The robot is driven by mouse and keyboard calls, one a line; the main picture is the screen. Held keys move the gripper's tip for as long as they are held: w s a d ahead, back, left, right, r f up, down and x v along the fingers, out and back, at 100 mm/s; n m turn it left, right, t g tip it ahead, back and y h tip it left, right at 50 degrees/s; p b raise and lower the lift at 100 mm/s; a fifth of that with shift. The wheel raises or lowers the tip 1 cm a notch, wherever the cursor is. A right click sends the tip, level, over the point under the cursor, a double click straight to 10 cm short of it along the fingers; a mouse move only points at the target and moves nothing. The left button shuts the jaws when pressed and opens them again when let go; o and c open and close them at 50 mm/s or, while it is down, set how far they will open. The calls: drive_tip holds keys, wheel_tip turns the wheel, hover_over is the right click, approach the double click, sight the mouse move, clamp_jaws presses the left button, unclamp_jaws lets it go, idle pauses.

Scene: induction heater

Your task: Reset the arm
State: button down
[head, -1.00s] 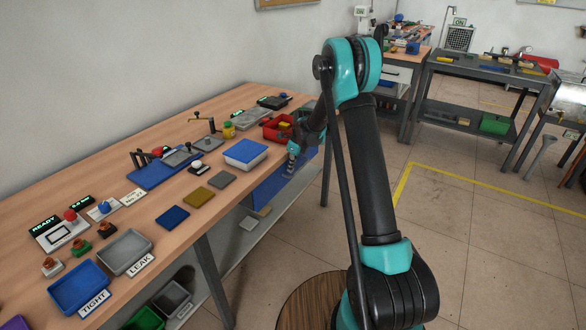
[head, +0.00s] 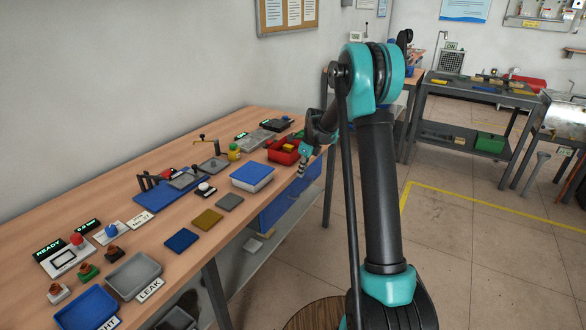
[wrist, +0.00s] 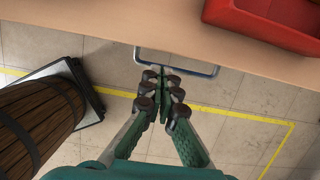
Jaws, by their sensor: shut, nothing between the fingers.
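My arm rises at the right of the head view, bends at a teal elbow joint and reaches down toward the right edge of the workbench (head: 190,208). My gripper (head: 302,172) hangs beside that edge, near the red bin (head: 283,154). In the wrist view my gripper (wrist: 163,85) is shut and empty, its fingertips together. It points down past the bench edge, with a metal handle bar (wrist: 205,70) and floor beneath. The red bin also shows at the top right of the wrist view (wrist: 265,20).
A white box with a blue top (head: 252,174), coloured plates, a blue tray (head: 88,308) and a grey tray (head: 134,272) lie on the bench. A wooden barrel (wrist: 35,115) stands left in the wrist view. Tiled floor with a yellow line (head: 480,200) is open at right.

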drive_tip(key=s+d+r+n+t+h, duration=0.1)
drive_tip(key=s+d+r+n, duration=0.2)
drive_tip(key=s+n, duration=0.5)
drive_tip(key=s+d+r+n, duration=0.3)
drive_tip(key=s+n, duration=0.1)
drive_tip(key=s, duration=0.8)
drive_tip(key=s+d+f+n, duration=0.2)
drive_tip(key=s+n, duration=0.4)
drive_tip(key=s, duration=0.4)
drive_tip(key=s+d+f+n+t+h, duration=0.1)
drive_tip(key=s+f+n, duration=0.2)
drive_tip(key=s+n, duration=0.3)
drive_tip(key=s, duration=0.5)
drive_tip(key=shift+s+d+n+t, duration=0.15)
drive_tip(key=shift+d+n+t, duration=0.15)
drive_tip(key=shift+d, duration=0.1)
